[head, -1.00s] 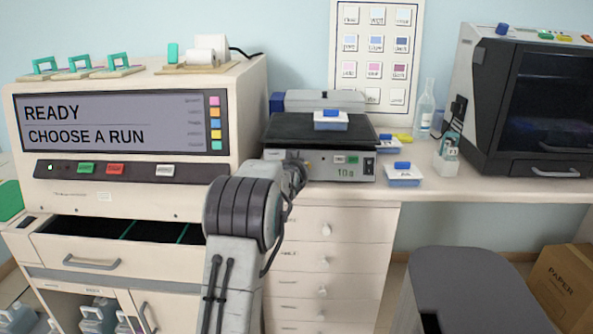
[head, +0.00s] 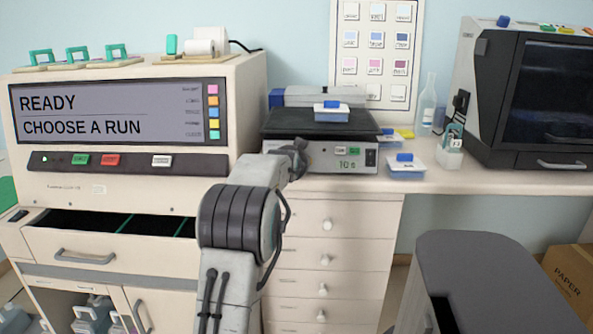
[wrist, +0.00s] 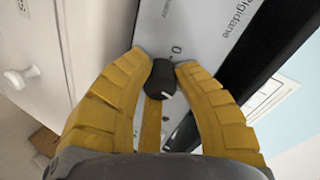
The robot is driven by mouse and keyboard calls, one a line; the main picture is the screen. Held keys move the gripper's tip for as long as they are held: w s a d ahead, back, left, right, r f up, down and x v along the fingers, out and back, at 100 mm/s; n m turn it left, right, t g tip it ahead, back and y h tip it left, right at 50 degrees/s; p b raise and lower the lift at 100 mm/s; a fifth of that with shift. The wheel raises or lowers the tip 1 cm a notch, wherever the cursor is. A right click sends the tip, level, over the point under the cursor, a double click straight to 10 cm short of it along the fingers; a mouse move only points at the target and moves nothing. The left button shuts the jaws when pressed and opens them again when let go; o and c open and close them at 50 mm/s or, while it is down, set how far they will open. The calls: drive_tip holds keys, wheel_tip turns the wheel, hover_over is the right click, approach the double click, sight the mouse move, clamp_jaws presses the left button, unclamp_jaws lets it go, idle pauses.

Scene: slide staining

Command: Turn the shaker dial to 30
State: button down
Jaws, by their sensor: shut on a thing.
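The shaker has a dark top plate (head: 315,125) and a grey front panel (head: 322,162) with a green readout that looks like 10 s. My gripper (head: 299,158) is at the left part of this panel in the head view and hides the dial there. In the wrist view, the yellow fingers of my gripper (wrist: 162,68) are closed around the black dial (wrist: 160,82), one on each side. The dial has a white pointer mark. A "0" is printed on the panel close by; the other scale marks are hidden or unclear.
A blue-lidded box (head: 331,113) sits on the shaker plate and another (head: 405,167) stands right of the shaker. The stainer (head: 120,180) stands close on the left.

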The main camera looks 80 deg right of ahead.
drive_tip(key=m, duration=0.4)
drive_tip(key=shift+r, duration=0.1)
drive_tip(key=shift+m+y+p, duration=0.4)
drive_tip(key=shift+m+p, duration=0.05)
drive_tip(key=shift+m, duration=1.75)
drive_tip(key=c, duration=1.2)
unclamp_jaws()
drive_tip(key=shift+w+d, duration=0.1)
drive_tip(key=v, duration=1.2)
